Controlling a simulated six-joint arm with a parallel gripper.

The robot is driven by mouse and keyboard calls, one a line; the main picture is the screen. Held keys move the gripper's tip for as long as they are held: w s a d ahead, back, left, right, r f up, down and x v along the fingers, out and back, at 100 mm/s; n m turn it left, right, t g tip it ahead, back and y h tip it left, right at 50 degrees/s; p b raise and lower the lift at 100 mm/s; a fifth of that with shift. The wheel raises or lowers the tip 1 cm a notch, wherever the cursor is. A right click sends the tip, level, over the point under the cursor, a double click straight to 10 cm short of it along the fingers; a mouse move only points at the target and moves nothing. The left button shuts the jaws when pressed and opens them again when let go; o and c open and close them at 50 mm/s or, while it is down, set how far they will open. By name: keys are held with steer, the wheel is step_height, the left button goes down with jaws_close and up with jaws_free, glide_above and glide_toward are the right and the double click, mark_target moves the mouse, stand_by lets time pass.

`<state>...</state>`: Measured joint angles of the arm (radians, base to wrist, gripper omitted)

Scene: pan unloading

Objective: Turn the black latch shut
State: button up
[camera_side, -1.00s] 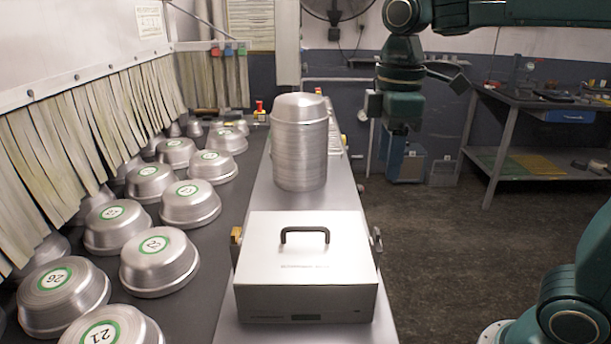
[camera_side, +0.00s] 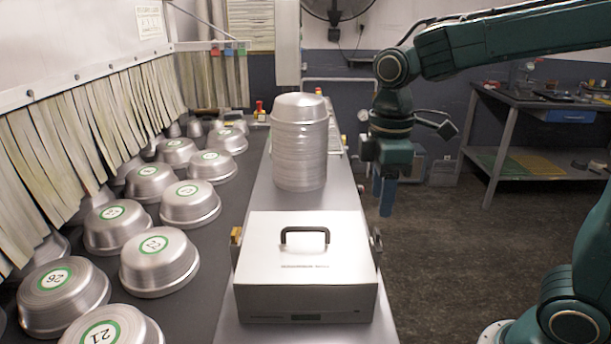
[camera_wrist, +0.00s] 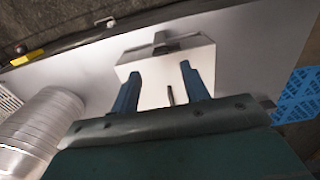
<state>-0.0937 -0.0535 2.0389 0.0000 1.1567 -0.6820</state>
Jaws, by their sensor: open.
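A white metal box (camera_side: 305,275) with a black top handle (camera_side: 304,231) sits on the grey bench. A small dark latch (camera_side: 376,240) stands upright at its right side; a small dark upright piece, which looks like this latch (camera_wrist: 170,94), shows against the box (camera_wrist: 150,92) in the wrist view. A brown latch (camera_side: 237,235) is on the box's left side. My gripper (camera_side: 384,208) is open and empty, with its blue fingers pointing down, apart from the box. In the side view it hangs above and behind the dark latch. In the wrist view the gripper (camera_wrist: 160,98) frames the latch between its fingers.
A stack of metal pans (camera_side: 299,150) stands on the bench behind the box. Numbered pans (camera_side: 160,262) fill the dark belt at the left, beside hanging strips. Open floor (camera_side: 450,240) lies right of the bench. A workbench (camera_side: 545,125) stands at the far right.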

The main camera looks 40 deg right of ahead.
mark_target(377, 230)
steer(key=shift+f, duration=3.45)
steer(key=c, duration=1)
